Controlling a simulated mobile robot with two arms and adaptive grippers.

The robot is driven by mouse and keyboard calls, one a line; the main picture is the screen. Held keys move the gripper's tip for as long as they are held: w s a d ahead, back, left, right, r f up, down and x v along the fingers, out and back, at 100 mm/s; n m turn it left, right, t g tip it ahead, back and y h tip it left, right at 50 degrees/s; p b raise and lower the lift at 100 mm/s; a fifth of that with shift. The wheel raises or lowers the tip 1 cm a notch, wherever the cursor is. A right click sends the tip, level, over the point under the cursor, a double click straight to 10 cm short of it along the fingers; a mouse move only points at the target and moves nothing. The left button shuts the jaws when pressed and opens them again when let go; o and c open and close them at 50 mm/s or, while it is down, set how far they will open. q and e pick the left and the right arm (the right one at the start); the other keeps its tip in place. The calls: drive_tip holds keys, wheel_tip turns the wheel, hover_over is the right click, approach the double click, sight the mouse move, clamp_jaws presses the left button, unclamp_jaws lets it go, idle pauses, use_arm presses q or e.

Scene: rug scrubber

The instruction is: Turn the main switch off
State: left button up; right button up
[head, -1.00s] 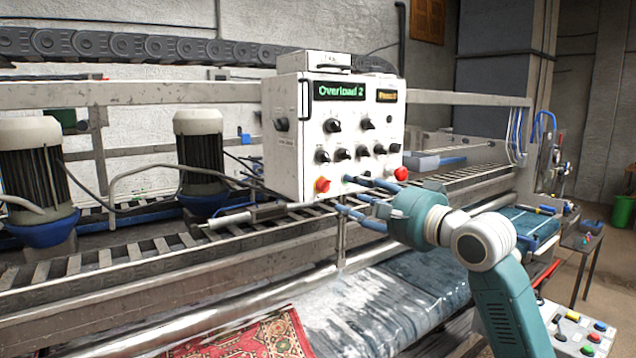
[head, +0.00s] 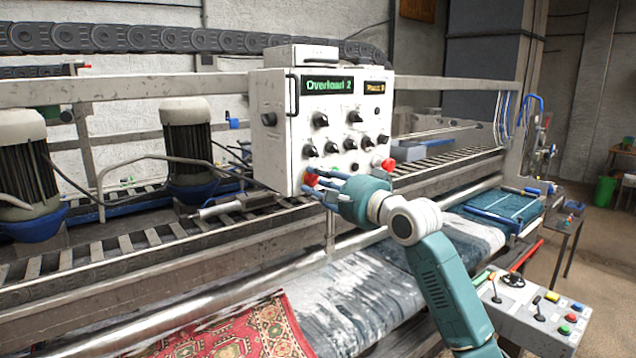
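The control box (head: 275,135) is white, and its lit display reads "Overload 2". The main switch (head: 311,179) is a small red knob at the lower left of its front panel, partly hidden by my fingers. My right gripper (head: 316,182) is at the switch, with one blue finger above and right of it and the other below. Whether the fingers touch or grip the knob cannot be told. My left gripper is not in view.
A red mushroom button (head: 388,164) sits at the panel's lower right, near my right wrist. Several black knobs (head: 351,144) are above my gripper. A roller conveyor (head: 140,240) runs below the box. A grey button console (head: 540,318) stands at lower right.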

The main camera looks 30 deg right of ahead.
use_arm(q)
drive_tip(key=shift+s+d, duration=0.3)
use_arm(e)
clamp_jaws()
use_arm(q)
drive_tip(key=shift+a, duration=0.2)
use_arm(e)
drive_tip(key=shift+n, duration=0.8)
drive_tip(key=n, duration=0.9)
drive_tip(key=shift+n, duration=0.4)
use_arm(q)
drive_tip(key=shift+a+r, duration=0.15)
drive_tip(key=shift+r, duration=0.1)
use_arm(e)
drive_tip(key=n, duration=0.4)
drive_tip(key=shift+f, duration=0.1)
use_arm(q)
drive_tip(key=shift+p, duration=0.3)
use_arm(e)
drive_tip(key=shift+n, duration=0.3)
